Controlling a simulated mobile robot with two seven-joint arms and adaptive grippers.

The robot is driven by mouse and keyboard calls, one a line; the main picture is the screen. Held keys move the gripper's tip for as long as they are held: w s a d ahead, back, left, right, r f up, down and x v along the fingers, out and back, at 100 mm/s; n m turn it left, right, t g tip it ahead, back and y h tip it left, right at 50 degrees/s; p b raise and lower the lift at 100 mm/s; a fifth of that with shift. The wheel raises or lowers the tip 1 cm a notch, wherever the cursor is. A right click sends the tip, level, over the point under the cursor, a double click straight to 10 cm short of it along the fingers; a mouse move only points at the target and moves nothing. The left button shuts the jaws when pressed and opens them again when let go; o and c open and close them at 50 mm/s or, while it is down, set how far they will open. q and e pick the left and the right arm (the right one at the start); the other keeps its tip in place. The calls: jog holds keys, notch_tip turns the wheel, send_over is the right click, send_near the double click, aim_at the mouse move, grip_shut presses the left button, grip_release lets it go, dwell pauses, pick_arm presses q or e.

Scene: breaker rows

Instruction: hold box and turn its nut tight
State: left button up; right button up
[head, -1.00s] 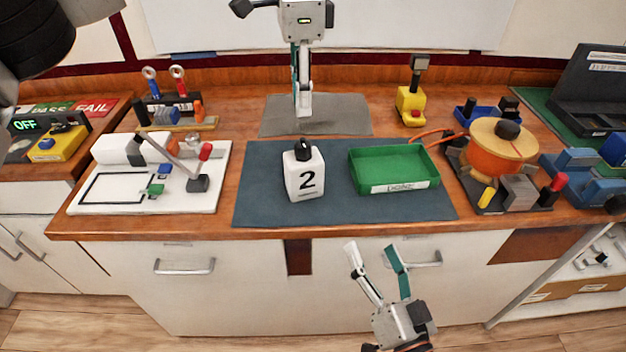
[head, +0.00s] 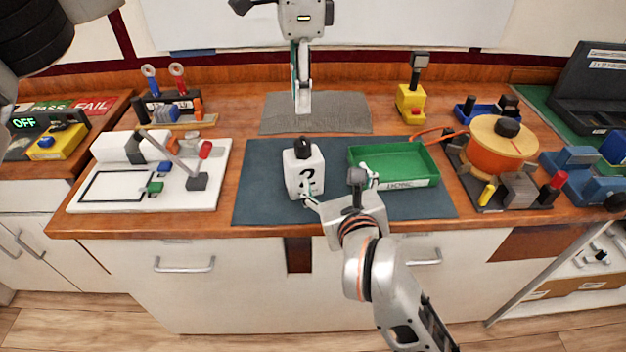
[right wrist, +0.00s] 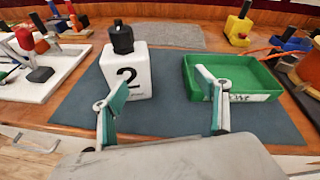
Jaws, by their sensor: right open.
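A white box (head: 304,177) marked "2" stands upright on the dark blue mat (head: 265,205). It also shows in the right wrist view (right wrist: 125,75). A black nut (head: 304,146) sits on its top, also clear in the right wrist view (right wrist: 121,38). My right gripper (head: 339,190) is open and empty at the mat's front edge. Its fingers (right wrist: 162,82) point towards the gap between box and green tray; one overlaps the box's lower right corner in the head view, and contact cannot be told. My left gripper (head: 303,112) points down over the grey mat behind the box, apart from it, seen edge-on.
A green tray (head: 413,161) sits right of the box, close to my right gripper. An orange spool fixture (head: 488,146) stands farther right, a white lever board (head: 110,197) at left, a yellow device (head: 410,103) behind. The grey mat (head: 345,115) is otherwise clear.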

aim_at(303, 140)
jog(key=a, duration=0.1)
jog(key=a+y, duration=0.1)
jog(key=a, duration=0.1)
jog(key=a+g+y, duration=0.1)
jog(key=shift+s+a+r+m, duration=0.3)
jog(key=shift+r, duration=0.1)
jog(key=shift+w+a+f, duration=0.1)
jog(key=shift+w+a, duration=0.05)
jog(key=shift+a, duration=0.05)
jog(key=x, duration=0.7)
jog(key=shift+f, duration=0.2)
jog(key=c, duration=1.6)
pick_arm(q)
jog(key=o, duration=0.4)
jog(key=shift+n, duration=0.7)
notch_tip(303, 140, down, 10)
